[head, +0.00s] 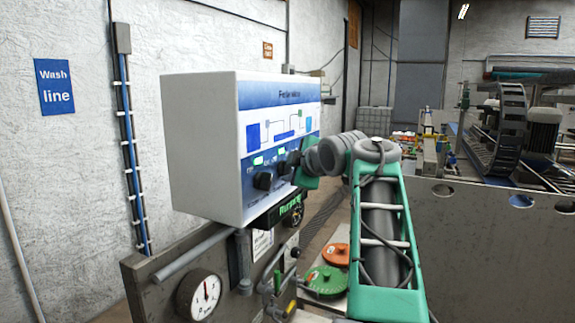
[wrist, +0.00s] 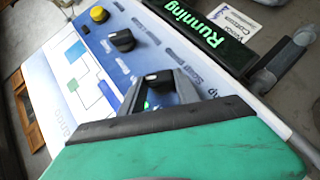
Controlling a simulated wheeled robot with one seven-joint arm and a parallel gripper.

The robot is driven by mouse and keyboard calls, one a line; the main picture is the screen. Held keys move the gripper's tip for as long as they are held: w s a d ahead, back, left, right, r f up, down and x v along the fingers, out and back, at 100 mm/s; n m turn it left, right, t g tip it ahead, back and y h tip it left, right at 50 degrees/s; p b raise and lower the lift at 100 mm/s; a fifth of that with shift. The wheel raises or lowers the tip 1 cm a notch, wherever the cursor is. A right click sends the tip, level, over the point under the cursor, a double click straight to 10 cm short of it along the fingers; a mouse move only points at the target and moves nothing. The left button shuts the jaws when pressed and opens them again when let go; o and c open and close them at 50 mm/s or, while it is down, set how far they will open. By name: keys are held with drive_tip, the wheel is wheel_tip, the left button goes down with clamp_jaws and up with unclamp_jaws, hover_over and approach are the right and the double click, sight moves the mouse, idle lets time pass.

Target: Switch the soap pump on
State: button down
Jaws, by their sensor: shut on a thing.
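A white control box (head: 203,150) with a blue front panel hangs at the centre of the head view. A black rotary knob (wrist: 157,82) sits beside the word "Soap" in the wrist view. My gripper (wrist: 160,95) is shut on this knob, its dark fingers on either side. Much of the knob is hidden, and I cannot tell which way it points. A green glow shows between the fingers. In the head view my gripper (head: 293,164) touches the panel and covers its right part. A second black knob (wrist: 122,40) is free; it also shows in the head view (head: 263,180).
A yellow button (wrist: 98,15) sits beyond the free knob. A green "Running" display (head: 290,208) is under the box. Below are a pressure gauge (head: 204,295), a green handwheel (head: 327,280) and an orange handwheel (head: 336,254). A machine with a cable chain (head: 508,125) stands right.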

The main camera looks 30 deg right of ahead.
drive_tip(key=shift+d+f, duration=0.1)
drive_tip(key=shift+d, duration=0.05)
drive_tip(key=c, duration=1.1)
unclamp_jaws()
drive_tip(key=shift+d, duration=0.2)
drive_tip(key=shift+o, duration=1.1)
drive_tip(key=shift+a, duration=0.25)
drive_tip(key=b+v, duration=0.2)
drive_tip(key=v, duration=0.5)
drive_tip(key=shift+s, duration=0.35)
drive_tip(key=shift+a, duration=0.1)
drive_tip(key=p+v, duration=0.2)
drive_tip(key=v, duration=0.7)
